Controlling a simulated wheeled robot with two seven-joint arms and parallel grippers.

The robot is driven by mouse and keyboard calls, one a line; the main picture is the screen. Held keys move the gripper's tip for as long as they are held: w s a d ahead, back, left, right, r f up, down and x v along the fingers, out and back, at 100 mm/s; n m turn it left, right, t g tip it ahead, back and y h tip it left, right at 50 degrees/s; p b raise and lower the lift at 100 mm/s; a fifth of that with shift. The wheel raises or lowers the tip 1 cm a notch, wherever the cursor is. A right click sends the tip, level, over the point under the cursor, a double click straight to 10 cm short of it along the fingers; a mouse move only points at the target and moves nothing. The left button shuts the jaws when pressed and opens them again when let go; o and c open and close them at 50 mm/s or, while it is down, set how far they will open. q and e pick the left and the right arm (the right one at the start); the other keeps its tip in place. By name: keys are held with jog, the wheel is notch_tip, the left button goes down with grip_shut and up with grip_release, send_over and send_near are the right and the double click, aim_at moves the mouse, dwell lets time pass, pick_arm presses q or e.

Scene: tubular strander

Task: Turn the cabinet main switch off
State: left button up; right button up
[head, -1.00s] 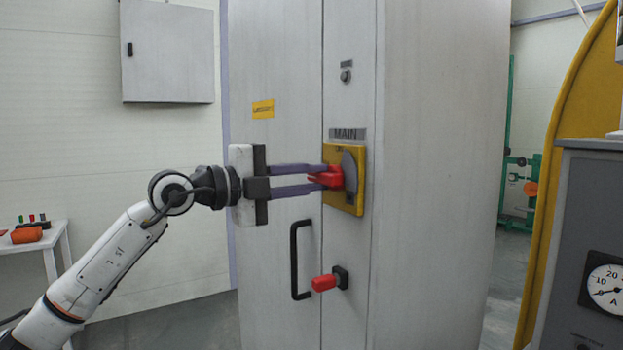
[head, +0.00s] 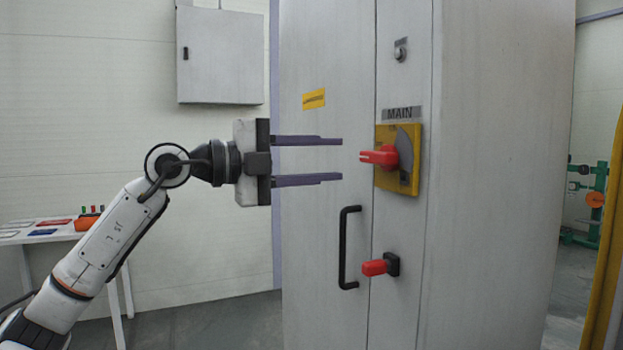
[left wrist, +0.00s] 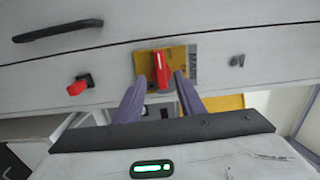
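The main switch is a red handle (head: 380,157) on a yellow plate (head: 411,183), under a MAIN label (head: 401,114) on the grey cabinet (head: 330,60). The handle points level to the left in the head view. My left gripper (head: 342,158) is open and empty, to the left of the handle and apart from it. In the left wrist view the red handle (left wrist: 161,70) shows ahead, between the directions of my two fingers (left wrist: 158,92). My right gripper is not in view.
A second red handle (head: 375,268) sits lower on the cabinet, beside a black door handle (head: 344,247). A small knob (head: 400,53) is above the label. A table (head: 50,236) with small items stands at the left, below a grey wall box (head: 225,55).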

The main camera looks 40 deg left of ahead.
pick_arm(q)
jog(key=shift+b+v, duration=0.5)
jog(key=shift+v, duration=0.75)
